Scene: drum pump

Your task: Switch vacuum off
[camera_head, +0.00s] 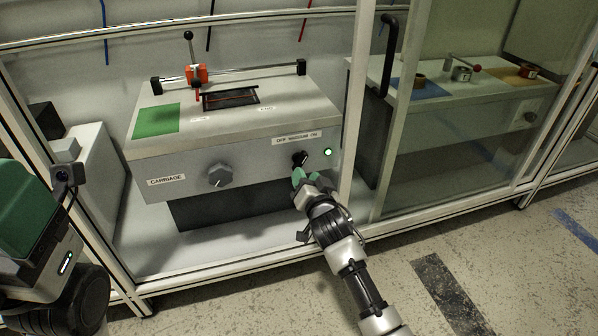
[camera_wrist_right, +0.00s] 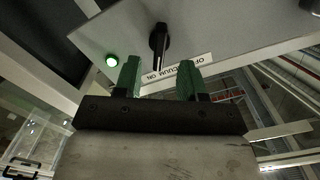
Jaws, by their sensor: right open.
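The black vacuum knob (camera_head: 299,159) is on the front face of the left console, under the label "OFF VACUUM ON" (camera_head: 297,138). A lit green lamp (camera_head: 327,152) is to its right. My right gripper (camera_head: 303,176) is just in front of the knob, with green fingers. In the right wrist view, the open gripper (camera_wrist_right: 159,77) has its fingers apart, with the knob (camera_wrist_right: 159,46) beyond the gap, apparently not gripped. The label (camera_wrist_right: 178,73) appears inverted there, and the lamp (camera_wrist_right: 111,60) glows green. I cannot tell which setting the knob points at. My left arm shows at the left edge; its fingers are not visible.
A white frame post (camera_head: 356,100) stands close right of the lamp. A glass panel with a black handle (camera_head: 390,55) covers the right console.

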